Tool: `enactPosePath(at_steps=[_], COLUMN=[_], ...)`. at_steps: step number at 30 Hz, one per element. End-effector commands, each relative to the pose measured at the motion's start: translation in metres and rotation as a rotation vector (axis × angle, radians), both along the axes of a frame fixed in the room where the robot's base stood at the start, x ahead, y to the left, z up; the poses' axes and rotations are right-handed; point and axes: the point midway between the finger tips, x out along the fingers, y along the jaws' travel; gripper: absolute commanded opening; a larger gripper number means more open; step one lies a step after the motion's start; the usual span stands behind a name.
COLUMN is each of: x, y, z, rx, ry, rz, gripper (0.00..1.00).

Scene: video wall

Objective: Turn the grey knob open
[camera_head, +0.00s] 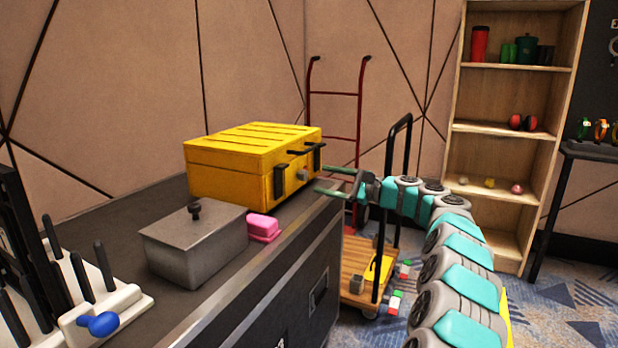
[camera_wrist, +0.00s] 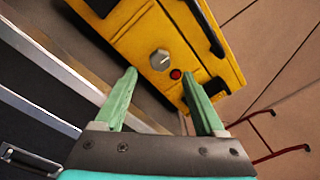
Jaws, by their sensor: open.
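The grey knob (camera_wrist: 160,59) is on the front face of a yellow toolbox (camera_wrist: 150,30), with a small red button (camera_wrist: 176,74) beside it. In the head view the toolbox (camera_head: 235,158) is closed and stands on a dark case, and the knob (camera_head: 302,174) shows on its front between two black handles. My gripper (camera_head: 325,180) has green fingers, is open and empty, and is close in front of the toolbox's front face. In the wrist view my gripper (camera_wrist: 160,90) points at the toolbox, with the knob ahead, between and beyond the fingertips. I see no contact with the knob.
The dark case (camera_head: 265,290) also carries a grey lidded box (camera_head: 195,245), a pink block (camera_head: 263,228) and a rack with a blue-handled tool (camera_head: 99,323). A red hand truck (camera_head: 335,94) and a wooden cart (camera_head: 355,287) stand behind and below my arm.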

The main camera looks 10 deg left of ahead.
Motion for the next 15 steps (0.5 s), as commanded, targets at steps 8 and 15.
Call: enactPosePath(at_steps=[8,15], x=[0.016,0.022], y=[0.038,0.053], z=[-0.001,0.000], rx=[-0.004,-0.001], ry=[-0.002,-0.001], rz=[0.001,0.002], gripper=[0.72,0.72])
